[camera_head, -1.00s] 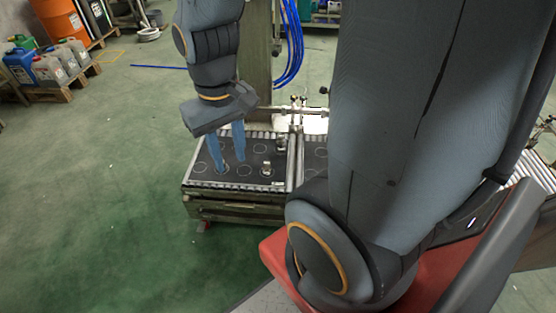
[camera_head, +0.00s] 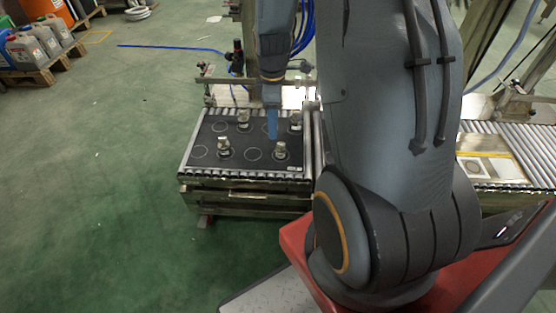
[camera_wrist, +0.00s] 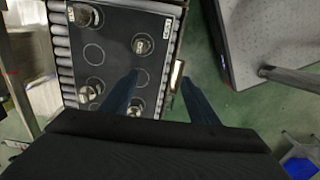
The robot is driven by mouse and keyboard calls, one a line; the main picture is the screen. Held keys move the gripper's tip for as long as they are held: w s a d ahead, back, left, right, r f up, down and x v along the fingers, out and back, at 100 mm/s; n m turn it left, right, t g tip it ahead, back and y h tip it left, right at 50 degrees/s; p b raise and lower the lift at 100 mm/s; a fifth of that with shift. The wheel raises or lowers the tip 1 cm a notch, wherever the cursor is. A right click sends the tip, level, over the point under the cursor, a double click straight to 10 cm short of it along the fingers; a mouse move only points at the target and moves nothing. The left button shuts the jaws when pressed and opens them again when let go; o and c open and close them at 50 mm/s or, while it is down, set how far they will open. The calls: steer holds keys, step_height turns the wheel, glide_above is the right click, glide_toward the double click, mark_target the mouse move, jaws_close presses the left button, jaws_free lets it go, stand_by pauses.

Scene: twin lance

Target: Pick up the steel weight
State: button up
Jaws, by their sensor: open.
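Several steel weights stand on a black mat (camera_head: 236,152) with white circles. One is at the front left (camera_head: 223,147), one at the front right (camera_head: 280,150), one at the back left (camera_head: 244,118) and one at the back right (camera_head: 295,121). Which one the task means cannot be told. My gripper (camera_head: 272,128) hangs over the right half of the mat, seen edge-on. In the wrist view my gripper (camera_wrist: 160,79) is open and empty, its left finger over the mat and its right finger past the edge. A weight (camera_wrist: 135,107) is partly hidden by the left finger.
The mat lies on a roller conveyor (camera_head: 186,158). Fittings and blue hoses (camera_head: 303,40) stand behind it. Another roller conveyor (camera_head: 508,140) is at the right. Jugs on a pallet (camera_head: 30,45) are far left. Green floor at the left is clear.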

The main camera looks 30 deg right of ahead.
mark_target(281, 144)
steer(key=w+d+f+n+b, duration=0.1)
steer(key=f, duration=0.2)
steer(key=w+d+f+n+b, duration=0.1)
steer(key=d+f, duration=0.1)
steer(key=f, duration=0.1)
steer(key=w+d+f+n+b, duration=0.1)
steer(key=f, duration=0.3)
steer(key=shift+w+d, duration=0.2)
steer(key=shift+d, duration=0.05)
steer(key=shift+n, duration=0.3)
steer(key=shift+d+f+b, duration=0.15)
steer(key=shift+f+b, duration=0.95)
steer(key=shift+f, duration=2.75)
jaws_close()
